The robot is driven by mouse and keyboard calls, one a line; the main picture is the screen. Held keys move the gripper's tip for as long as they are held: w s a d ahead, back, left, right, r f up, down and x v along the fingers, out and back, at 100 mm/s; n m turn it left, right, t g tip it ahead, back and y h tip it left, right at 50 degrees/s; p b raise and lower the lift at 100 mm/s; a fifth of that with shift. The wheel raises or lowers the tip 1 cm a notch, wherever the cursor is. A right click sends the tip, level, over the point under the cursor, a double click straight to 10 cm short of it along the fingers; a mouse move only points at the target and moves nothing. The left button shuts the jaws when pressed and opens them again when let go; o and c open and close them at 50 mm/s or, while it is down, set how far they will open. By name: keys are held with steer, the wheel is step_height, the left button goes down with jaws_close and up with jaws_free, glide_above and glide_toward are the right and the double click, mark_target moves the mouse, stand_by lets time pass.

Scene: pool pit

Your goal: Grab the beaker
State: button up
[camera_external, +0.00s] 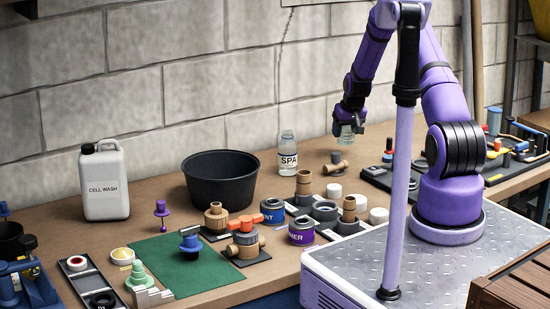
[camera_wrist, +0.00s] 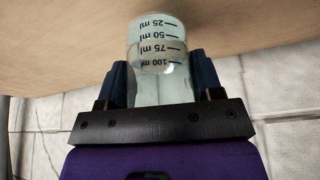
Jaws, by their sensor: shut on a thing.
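The beaker is clear glass with black volume marks, and in the wrist view (camera_wrist: 162,62) it sits between my two dark fingers with its marks upside down. My gripper (camera_wrist: 162,80) is shut on it. In the external view the beaker (camera_external: 345,131) hangs below my gripper (camera_external: 346,122) at the back of the bench, right of the SPA bottle (camera_external: 288,153). It appears raised above the bench top. The finger contact is too small to make out in the external view.
A brown pipe fitting (camera_external: 338,167) lies on the bench below the beaker. A black tub (camera_external: 220,178) and a CELL WASH jug (camera_external: 104,182) stand to the left. Jars and pipe pieces crowd the middle front. A block wall (camera_external: 190,80) runs behind.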

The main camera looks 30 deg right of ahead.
steer(key=shift+s+a+r, duration=0.1)
steer(key=shift+s+a, duration=0.2)
steer(key=shift+s, duration=0.65)
steer(key=shift+s+a+r, duration=0.1)
steer(key=shift+s+a, duration=0.25)
steer(key=shift+s, duration=0.65)
steer(key=shift+s+a+r, duration=0.1)
steer(key=shift+s+a, duration=0.2)
steer(key=shift+s, duration=0.65)
steer(key=shift+s, duration=0.1)
